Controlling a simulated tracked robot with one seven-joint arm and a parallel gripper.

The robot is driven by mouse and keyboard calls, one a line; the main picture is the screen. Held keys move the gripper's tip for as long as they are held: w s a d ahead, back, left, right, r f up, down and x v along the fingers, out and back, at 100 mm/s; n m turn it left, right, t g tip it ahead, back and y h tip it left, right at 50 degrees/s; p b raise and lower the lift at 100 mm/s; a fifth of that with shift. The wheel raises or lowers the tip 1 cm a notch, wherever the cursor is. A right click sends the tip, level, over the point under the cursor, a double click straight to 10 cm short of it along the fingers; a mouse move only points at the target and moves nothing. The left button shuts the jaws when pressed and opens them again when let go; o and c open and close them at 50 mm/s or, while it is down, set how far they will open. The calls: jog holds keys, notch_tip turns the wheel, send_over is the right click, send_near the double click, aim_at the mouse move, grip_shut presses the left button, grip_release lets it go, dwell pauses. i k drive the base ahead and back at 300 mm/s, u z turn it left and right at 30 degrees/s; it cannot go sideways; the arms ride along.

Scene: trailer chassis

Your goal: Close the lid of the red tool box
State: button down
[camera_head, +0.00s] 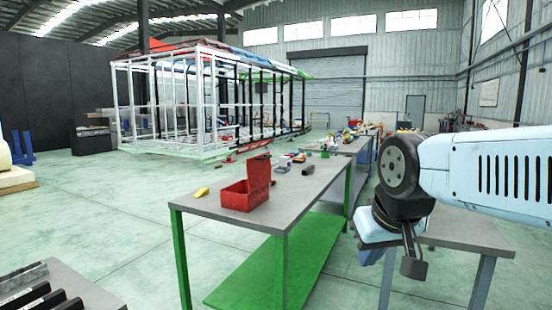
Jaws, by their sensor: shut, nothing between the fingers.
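The red tool box (238,197) stands on the grey-topped table with green legs, left of the picture's middle. Its lid (259,172) stands up, open, at the right side of the box. The inside of the box looks dark and I cannot make out what it holds. My gripper (413,267) hangs below the arm at the right, well apart from the box and to its right. It is shut and small in the picture, with nothing seen in it.
The grey tabletop (215,208) has a yellow item (201,192) left of the box and several small tools behind it. A second grey table (470,232) stands at the right, behind my arm. Dark bars lie on a bench at lower left. Green floor between is open.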

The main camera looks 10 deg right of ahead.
aim_at(259, 171)
jog(key=u, duration=0.15)
jog(key=i, duration=0.95)
jog(key=z, duration=0.1)
